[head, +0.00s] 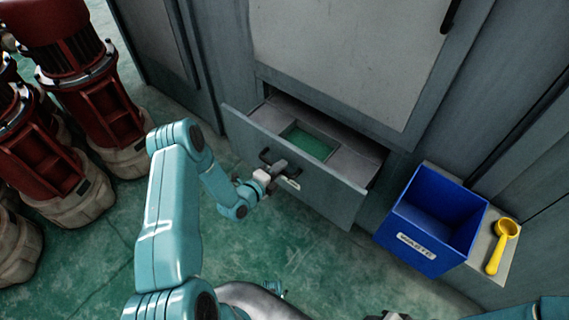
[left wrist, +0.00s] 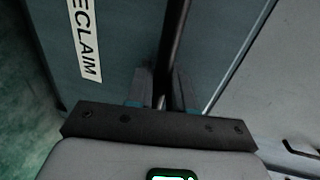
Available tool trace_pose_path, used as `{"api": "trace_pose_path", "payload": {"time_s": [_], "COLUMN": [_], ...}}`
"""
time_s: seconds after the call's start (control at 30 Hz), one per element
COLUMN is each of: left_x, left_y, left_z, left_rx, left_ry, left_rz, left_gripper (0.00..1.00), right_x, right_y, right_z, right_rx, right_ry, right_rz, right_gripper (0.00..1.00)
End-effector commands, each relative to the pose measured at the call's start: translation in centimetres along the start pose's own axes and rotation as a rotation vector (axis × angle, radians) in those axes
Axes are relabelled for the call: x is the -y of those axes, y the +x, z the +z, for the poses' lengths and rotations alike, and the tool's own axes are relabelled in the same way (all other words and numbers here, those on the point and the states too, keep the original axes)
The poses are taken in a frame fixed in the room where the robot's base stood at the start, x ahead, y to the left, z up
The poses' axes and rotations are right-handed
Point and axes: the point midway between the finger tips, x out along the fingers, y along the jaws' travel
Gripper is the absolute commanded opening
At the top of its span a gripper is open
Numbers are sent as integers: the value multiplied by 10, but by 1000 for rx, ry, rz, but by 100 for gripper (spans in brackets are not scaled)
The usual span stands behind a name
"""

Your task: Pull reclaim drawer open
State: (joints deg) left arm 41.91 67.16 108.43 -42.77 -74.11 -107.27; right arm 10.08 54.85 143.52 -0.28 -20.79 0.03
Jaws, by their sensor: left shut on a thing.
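The reclaim drawer (head: 325,195) is a grey drawer standing partly open from the cabinet in the head view. Its top shows a rectangular opening with green inside. A dark bar handle (head: 264,155) is on its front. My left gripper (head: 277,169) is at the drawer front, shut on this handle. In the left wrist view the dark handle bar (left wrist: 178,35) runs between the fingers of my left gripper (left wrist: 161,88). A white label (left wrist: 84,35) reading "ECLAIM", its start cut off, shows beside it. At most a small part of my right gripper shows at the head view's bottom edge; its jaws cannot be made out.
A blue waste bin (head: 403,226) stands right of the drawer. A yellow scoop (head: 498,246) lies on a pale ledge (head: 515,262) beside it. Several red motors (head: 90,90) stand at the left. Green floor (head: 105,240) is clear in front of the drawer.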

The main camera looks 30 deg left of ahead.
Motion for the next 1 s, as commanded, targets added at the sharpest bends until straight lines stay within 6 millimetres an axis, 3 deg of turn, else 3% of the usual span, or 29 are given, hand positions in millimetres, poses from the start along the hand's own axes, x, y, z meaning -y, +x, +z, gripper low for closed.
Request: {"api": "trace_pose_path", "payload": {"time_s": [0.4,0.6,0.97,1.0], "left_x": [-14,-16,-16,-16], "left_y": [-67,-79,-82,-82], "left_z": [2,2,2,2], "left_rx": [5,4,4,3], "left_ry": [0,1,3,3], "left_rz": [0,-1,-2,-2], "left_gripper": [0,0,0,35], "right_x": [1,1,1,1], "right_y": [-4,-4,-4,-4], "right_z": [0,0,0,0], "right_rx": [0,0,0,0], "right_ry": [0,0,0,0], "right_rz": [0,0,0,0], "right_gripper": [43,43,43,43]}}
